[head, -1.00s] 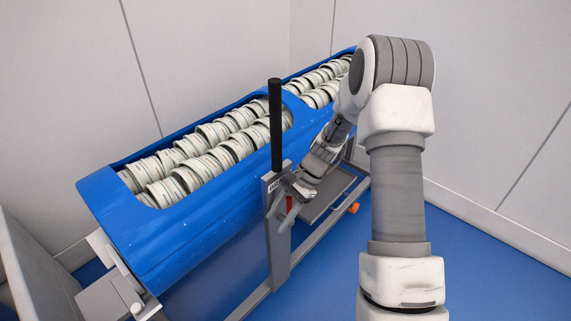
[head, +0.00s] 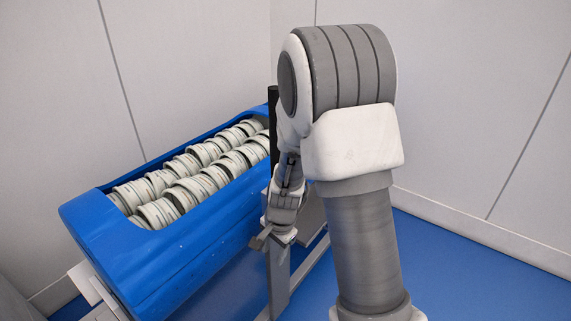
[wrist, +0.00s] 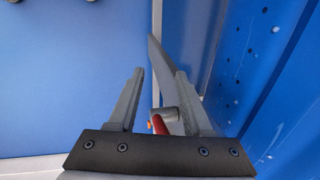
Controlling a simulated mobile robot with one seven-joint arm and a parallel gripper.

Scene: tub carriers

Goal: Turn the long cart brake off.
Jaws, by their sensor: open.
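The long cart carries a blue tub (head: 190,250) with a grey upright post (head: 279,285) and a black handle (head: 272,125) at its side. The red brake lever (wrist: 157,125) shows in the wrist view, low between the fingers, beside a grey pivot (wrist: 165,116). In the head view the lever is hidden behind my arm and gripper. My gripper (wrist: 160,72) is open, with one finger on each side of the lever; I cannot tell whether either touches it. In the head view my gripper (head: 262,238) is in front of the post.
The tub is full of pale round cans (head: 185,183). Grey walls (head: 190,55) stand behind and to the right. The blue floor (head: 450,270) at the right is clear. My arm covers the cart's far end.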

